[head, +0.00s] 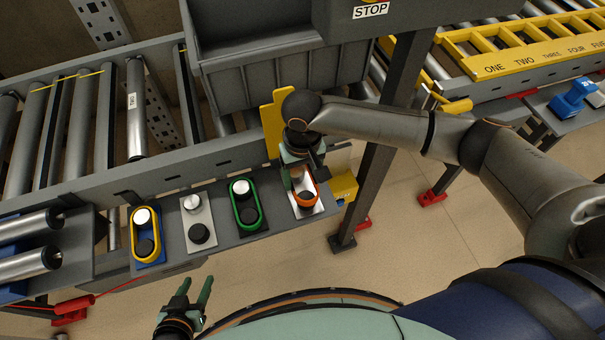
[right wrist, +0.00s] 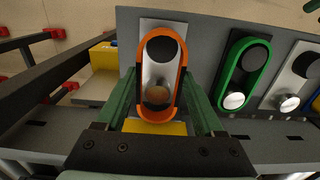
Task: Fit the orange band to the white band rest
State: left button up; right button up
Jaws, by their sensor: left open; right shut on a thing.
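The orange band (right wrist: 143,62) is an upright oval loop in the right wrist view; in the head view it shows partly (head: 316,192) under my right gripper. It frames the black knob and the silver knob of a bright white plate, the white band rest (right wrist: 161,24), at the right end of the row (head: 296,215). I cannot tell whether the band sits down on the rest or is held just above it. My right gripper (right wrist: 160,90) is shut on the band, one green finger along each long side. My left gripper (head: 195,291) is open and empty, away from the shelf.
Left of it on the grey shelf stand a green band (head: 234,205) on a dark plate, a light grey plate (head: 211,212) without a band, and a yellow band (head: 134,236) on a blue plate. A yellow block (head: 344,187) and a dark post (head: 378,150) stand close to the right.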

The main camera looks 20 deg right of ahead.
jog(key=shift+r+p, duration=0.65)
jog(key=shift+r, duration=1.35)
jog(key=shift+s, duration=0.1)
